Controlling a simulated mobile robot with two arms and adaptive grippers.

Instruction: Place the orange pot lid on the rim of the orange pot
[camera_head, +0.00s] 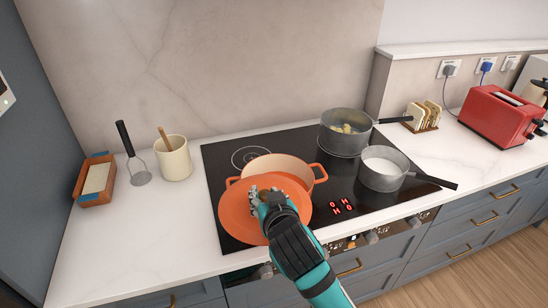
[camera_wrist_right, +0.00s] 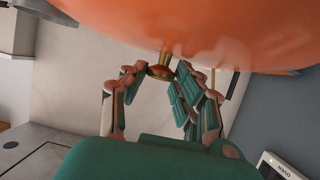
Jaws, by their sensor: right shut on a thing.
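The orange pot (camera_head: 290,165) stands on the black hob with its cream inside partly showing and a side handle at each end. The orange pot lid (camera_head: 240,217) is in front of the pot and hides its near part. My right gripper (camera_head: 264,196) is shut on the lid's knob. In the right wrist view the lid (camera_wrist_right: 190,35) fills the top and its brass knob (camera_wrist_right: 161,71) sits between the fingers of the gripper (camera_wrist_right: 160,82). I cannot tell how far the lid is above the pot. My left gripper is not in view.
A grey saucepan with yellow food (camera_head: 343,142) and a grey saucepan with white contents (camera_head: 382,177) stand on the hob, right of the pot. A cream crock (camera_head: 173,162), a masher (camera_head: 132,152) and an orange box (camera_head: 85,195) stand left. A red toaster (camera_head: 497,117) is far right.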

